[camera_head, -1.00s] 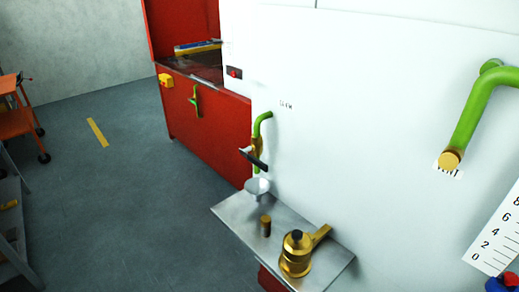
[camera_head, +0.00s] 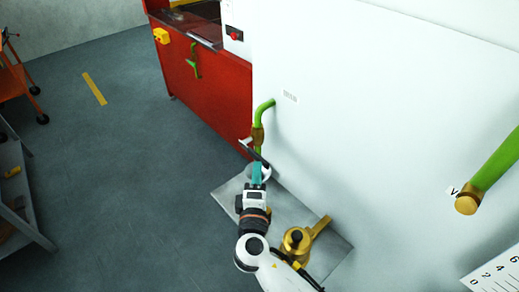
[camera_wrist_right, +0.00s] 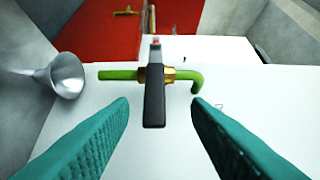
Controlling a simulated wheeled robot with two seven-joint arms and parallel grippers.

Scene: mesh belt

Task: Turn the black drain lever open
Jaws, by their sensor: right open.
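The black drain lever (camera_head: 254,153) sits at the brass valve (camera_head: 257,136) on a green pipe (camera_head: 264,106) that comes out of the white wall. In the right wrist view the black lever (camera_wrist_right: 154,101) points toward the camera, across the green pipe (camera_wrist_right: 118,75). My right gripper (camera_head: 258,172) is open just below the lever in the head view. In the right wrist view its teal fingers stand apart on either side of the lever's near end, with gaps visible. My left gripper is not in view.
A metal funnel (camera_wrist_right: 66,74) is left of the lever in the wrist view. A red cabinet (camera_head: 215,85) stands behind. The floor on the left is mostly clear.

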